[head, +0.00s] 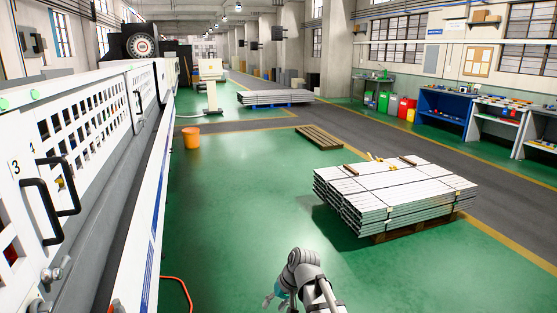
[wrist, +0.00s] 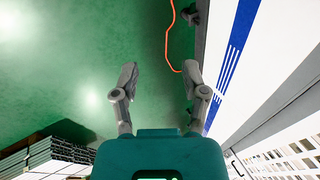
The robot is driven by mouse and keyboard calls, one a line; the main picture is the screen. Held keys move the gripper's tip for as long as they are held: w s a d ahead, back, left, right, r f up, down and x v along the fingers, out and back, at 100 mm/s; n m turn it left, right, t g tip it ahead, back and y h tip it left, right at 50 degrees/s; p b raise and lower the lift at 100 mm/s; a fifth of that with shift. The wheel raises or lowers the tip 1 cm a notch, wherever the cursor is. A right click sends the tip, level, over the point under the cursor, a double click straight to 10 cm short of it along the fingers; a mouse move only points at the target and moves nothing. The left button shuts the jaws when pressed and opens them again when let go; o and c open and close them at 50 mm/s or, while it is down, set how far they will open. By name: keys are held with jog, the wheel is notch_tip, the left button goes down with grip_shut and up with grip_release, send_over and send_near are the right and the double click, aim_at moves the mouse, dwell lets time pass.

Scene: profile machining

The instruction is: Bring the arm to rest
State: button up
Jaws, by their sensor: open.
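My gripper shows in the wrist view (wrist: 160,75), with its two fingers spread apart and nothing between them.
A long white machine (head: 90,120) with black door handles runs along the left. A strapped stack of profiles (head: 395,195) stands on a pallet at the right. An orange bucket (head: 191,138) and an empty pallet (head: 320,137) stand farther back. An orange cable (wrist: 171,35) lies on the floor.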

jog(key=s+d+m+h, duration=0.1)
jog(key=s+d, duration=0.3)
jog(key=d, duration=0.5)
jog(key=s+d+h+p, duration=0.1)
jog(key=s+d+h, duration=0.3)
jog(key=d, duration=0.5)
jog(key=shift+d+f+m, duration=0.15)
jog(key=shift+f+m, duration=0.05)
jog(key=shift+m, duration=0.2)
